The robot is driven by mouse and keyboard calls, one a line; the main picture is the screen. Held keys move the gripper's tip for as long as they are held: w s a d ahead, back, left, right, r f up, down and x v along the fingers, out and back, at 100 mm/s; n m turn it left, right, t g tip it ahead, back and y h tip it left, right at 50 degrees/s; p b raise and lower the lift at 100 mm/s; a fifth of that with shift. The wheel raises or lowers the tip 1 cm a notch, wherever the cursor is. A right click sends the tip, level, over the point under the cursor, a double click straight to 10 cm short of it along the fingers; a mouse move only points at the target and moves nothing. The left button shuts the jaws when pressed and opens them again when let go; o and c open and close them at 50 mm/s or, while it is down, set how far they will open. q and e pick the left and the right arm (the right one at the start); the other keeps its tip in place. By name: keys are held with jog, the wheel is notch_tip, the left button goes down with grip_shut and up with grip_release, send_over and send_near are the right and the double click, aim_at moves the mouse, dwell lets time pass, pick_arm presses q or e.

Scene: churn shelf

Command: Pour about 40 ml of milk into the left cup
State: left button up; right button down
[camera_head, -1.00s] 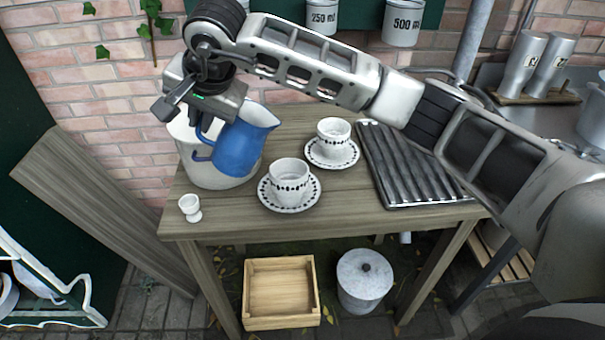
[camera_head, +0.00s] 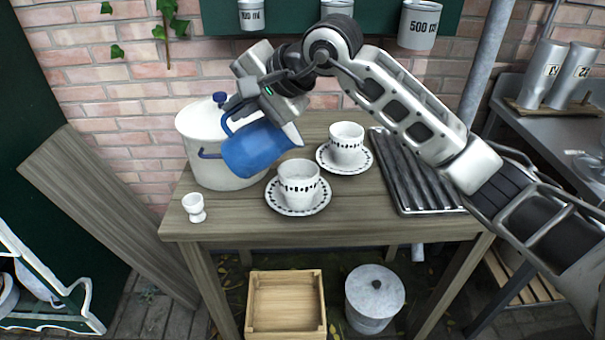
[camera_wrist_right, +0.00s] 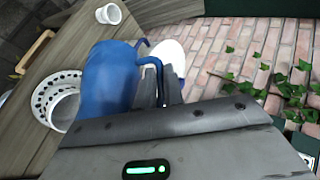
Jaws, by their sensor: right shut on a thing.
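The blue jug (camera_head: 258,149) hangs tilted to the right, its pale spout above and just left of the left cup (camera_head: 299,186). No stream of milk shows, and I cannot see the level inside the jug. My right gripper (camera_head: 240,102) is shut on the jug's handle; the right wrist view also shows the jug (camera_wrist_right: 108,82) beside the fingers (camera_wrist_right: 161,87). The left cup stands upright on a dotted saucer (camera_head: 297,208); its contents are not clear. A similar right cup (camera_head: 346,145) stands on its saucer behind it. My left gripper is not in view.
A large white pot (camera_head: 197,160) with a blue-knobbed lid stands behind the jug. A small white egg cup (camera_head: 194,207) is at the table's front left, and a dark ridged tray (camera_head: 411,178) at the right. The wooden table (camera_head: 240,219) is bare along its front.

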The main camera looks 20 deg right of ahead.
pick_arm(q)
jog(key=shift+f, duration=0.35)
pick_arm(e)
jog(key=shift+d, duration=0.1)
pick_arm(q)
jog(key=shift+b, duration=0.6)
pick_arm(e)
jog(key=shift+d+y, duration=0.1)
jog(key=shift+y, duration=0.2)
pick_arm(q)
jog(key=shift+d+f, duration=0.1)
pick_arm(e)
jog(key=shift+s+d+t+b, duration=0.1)
jog(key=shift+d+t+b, duration=0.15)
jog(key=shift+b, duration=0.3)
pick_arm(q)
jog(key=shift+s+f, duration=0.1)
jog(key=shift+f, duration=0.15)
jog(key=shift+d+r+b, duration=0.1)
jog(key=shift+b, duration=0.2)
pick_arm(e)
jog(key=shift+r+y, duration=0.1)
jog(key=shift+y, duration=0.2)
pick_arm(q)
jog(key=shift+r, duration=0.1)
pick_arm(e)
jog(key=shift+a, duration=0.1)
jog(key=shift+a, duration=0.2)
